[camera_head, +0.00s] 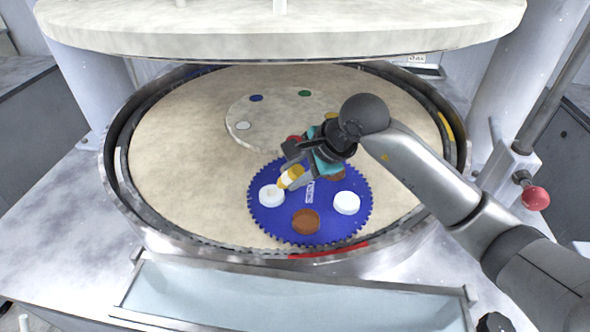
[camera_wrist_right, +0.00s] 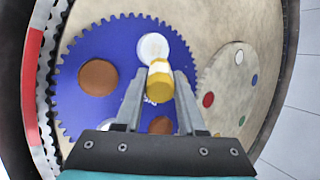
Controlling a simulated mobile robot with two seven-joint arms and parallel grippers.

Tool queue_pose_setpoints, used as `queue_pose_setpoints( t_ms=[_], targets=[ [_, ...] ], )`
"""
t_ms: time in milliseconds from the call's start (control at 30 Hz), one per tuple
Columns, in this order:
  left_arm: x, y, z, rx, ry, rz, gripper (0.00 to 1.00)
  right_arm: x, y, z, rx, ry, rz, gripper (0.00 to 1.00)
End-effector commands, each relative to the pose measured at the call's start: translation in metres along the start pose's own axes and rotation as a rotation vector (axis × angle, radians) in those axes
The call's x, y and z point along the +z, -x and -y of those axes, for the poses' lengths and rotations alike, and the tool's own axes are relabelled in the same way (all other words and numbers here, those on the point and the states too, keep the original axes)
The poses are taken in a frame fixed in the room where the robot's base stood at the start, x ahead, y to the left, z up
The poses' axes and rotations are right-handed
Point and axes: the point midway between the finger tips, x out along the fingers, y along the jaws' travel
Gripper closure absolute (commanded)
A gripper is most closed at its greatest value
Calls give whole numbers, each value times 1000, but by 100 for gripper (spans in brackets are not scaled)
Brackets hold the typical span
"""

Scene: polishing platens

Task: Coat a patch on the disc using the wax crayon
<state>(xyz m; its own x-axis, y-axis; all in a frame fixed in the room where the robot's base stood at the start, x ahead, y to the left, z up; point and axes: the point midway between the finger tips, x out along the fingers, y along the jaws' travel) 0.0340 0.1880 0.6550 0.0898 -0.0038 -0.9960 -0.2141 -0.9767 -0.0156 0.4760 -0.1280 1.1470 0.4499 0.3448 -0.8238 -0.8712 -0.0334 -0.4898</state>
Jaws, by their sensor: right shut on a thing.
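My right gripper (camera_head: 291,177) is shut on the wax crayon (camera_head: 292,176), a short yellow stick with a white band. In the right wrist view the crayon (camera_wrist_right: 160,84) sits between the two fingers, its far end overlapping the near edge of a white disc (camera_wrist_right: 151,44). In the head view this white disc (camera_head: 271,196) lies at the left of a blue toothed carrier (camera_head: 284,222), just left of the crayon's tip. I cannot tell whether the tip touches it. A second white disc (camera_head: 346,203) lies at the carrier's right. My left gripper is not in view.
The carrier also has brown round spots (camera_head: 305,221). It lies on a beige platen (camera_head: 180,150) inside a raised metal rim (camera_head: 118,185). A pale plate (camera_head: 250,122) with coloured spots lies behind. A thick upper platen (camera_head: 280,40) overhangs the back. A red knob (camera_head: 536,199) stands at right.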

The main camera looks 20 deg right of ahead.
Motion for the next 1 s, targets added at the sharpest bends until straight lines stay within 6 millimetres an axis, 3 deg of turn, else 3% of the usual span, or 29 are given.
queue_pose_setpoints(
  t_ms=[1000],
  targets=[
    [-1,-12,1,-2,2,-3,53,-3,-10,-6,1,1,0,100]
  ],
)
